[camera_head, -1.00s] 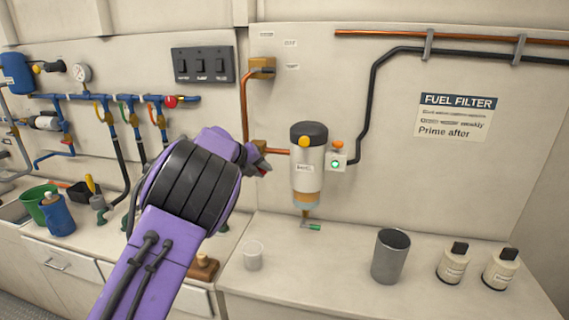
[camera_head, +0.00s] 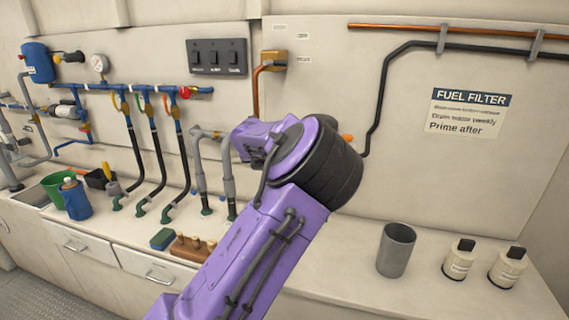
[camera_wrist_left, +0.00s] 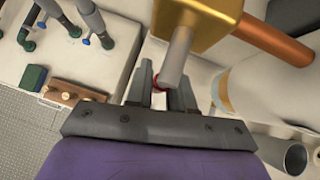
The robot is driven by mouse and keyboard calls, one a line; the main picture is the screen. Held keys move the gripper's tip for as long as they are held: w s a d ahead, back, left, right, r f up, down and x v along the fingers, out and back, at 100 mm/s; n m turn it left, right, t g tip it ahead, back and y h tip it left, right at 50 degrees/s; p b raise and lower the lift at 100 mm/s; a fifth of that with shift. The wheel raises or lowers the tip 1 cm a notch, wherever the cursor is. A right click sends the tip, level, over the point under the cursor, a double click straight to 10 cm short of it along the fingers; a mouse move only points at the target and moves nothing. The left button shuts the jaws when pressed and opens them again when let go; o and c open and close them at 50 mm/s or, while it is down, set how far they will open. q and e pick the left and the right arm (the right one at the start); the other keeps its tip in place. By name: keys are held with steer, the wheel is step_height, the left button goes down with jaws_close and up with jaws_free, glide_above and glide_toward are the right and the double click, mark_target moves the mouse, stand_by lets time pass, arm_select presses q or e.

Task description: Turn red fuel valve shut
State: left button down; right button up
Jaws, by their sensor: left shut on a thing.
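In the left wrist view, a brass valve body (camera_wrist_left: 215,15) with a grey stem (camera_wrist_left: 179,55) is close to my left gripper (camera_wrist_left: 163,80). A small part of the red valve handle (camera_wrist_left: 158,84) shows between the fingers, which are shut on it. The rest of the handle is hidden by the stem and fingers, so its angle cannot be told. In the head view, my purple left arm and wrist cover the valve, the fingers and most of the fuel filter. My right gripper is not in view.
Copper pipe (camera_wrist_left: 275,40) and the pale filter body (camera_wrist_left: 265,88) are close on the right in the wrist view. Hoses hang from a blue manifold (camera_head: 140,88) with a red knob (camera_head: 184,92). A grey cup (camera_head: 396,250) and two bottles stand on the counter.

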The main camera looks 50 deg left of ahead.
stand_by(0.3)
arm_select(q)
steer(key=c, duration=1.1)
jaws_free()
steer(key=shift+s+d+r, duration=0.2)
steer(key=shift+d+r, duration=0.05)
steer(key=shift+r, duration=0.1)
steer(key=b+v, duration=0.1)
steer(key=v, duration=0.8)
steer(key=shift+s+d+r, duration=0.15)
steer(key=shift+r, duration=0.05)
